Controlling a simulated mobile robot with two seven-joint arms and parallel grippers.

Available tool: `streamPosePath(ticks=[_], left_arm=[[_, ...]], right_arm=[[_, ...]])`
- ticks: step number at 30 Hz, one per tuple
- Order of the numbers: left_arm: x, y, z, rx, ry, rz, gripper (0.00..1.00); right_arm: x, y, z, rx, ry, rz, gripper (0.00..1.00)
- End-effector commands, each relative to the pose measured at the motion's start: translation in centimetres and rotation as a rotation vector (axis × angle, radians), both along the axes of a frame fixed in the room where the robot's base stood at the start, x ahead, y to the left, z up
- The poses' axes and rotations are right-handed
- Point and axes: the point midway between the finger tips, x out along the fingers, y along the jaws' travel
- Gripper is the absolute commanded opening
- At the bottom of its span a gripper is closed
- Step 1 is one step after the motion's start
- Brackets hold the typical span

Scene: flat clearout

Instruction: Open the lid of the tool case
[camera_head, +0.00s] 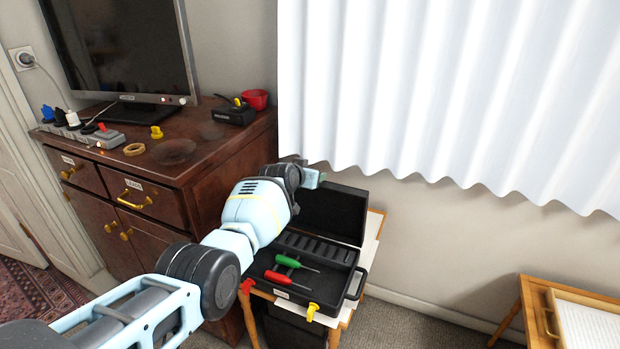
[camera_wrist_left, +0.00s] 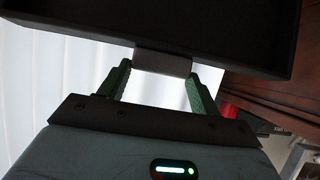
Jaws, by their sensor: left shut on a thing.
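The black tool case (camera_head: 264,272) stands on a small wooden table, with its lid (camera_head: 338,213) raised roughly upright at the back. The lid also shows dark across the top of the left wrist view (camera_wrist_left: 215,25). My left gripper (camera_head: 311,179) is at the lid's top edge, its tips partly hidden by the wrist in the head view. In the left wrist view, its green fingers (camera_wrist_left: 161,74) are shut on a grey tab (camera_wrist_left: 163,62) on the lid's edge. My right gripper is in neither view.
A green screwdriver (camera_head: 291,262) and a red screwdriver (camera_head: 283,277) lie in the case. A dark wooden cabinet (camera_head: 192,163) stands left, a white curtain (camera_head: 440,90) hangs behind, and another wooden table (camera_head: 535,300) is at right.

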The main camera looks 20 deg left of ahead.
Motion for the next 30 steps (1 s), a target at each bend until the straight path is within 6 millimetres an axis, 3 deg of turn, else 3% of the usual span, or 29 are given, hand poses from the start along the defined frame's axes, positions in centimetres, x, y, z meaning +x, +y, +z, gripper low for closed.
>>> streamPosePath(ticks=[2, 22, 23, 27, 30], left_arm=[[0.4, 0.2, 1.1, 0.003, -0.005, 0.001, 0.23], [0.7, 0.3, 1.4, 0.003, 0.017, 0.002, 0.23], [0.7, 0.3, 1.4, 0.003, 0.017, 0.002, 0.65], [0.6, 0.3, 1.1, 0.001, 0.023, 0.002, 0.83], [0.5, 0.3, 0.8, 0.002, 0.027, 0.002, 0.85]], right_arm=[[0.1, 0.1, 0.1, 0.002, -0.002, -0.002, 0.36], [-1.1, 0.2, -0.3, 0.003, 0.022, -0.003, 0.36], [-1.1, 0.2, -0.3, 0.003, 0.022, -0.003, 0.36], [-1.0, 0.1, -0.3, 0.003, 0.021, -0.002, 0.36], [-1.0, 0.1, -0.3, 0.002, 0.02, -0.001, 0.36]])
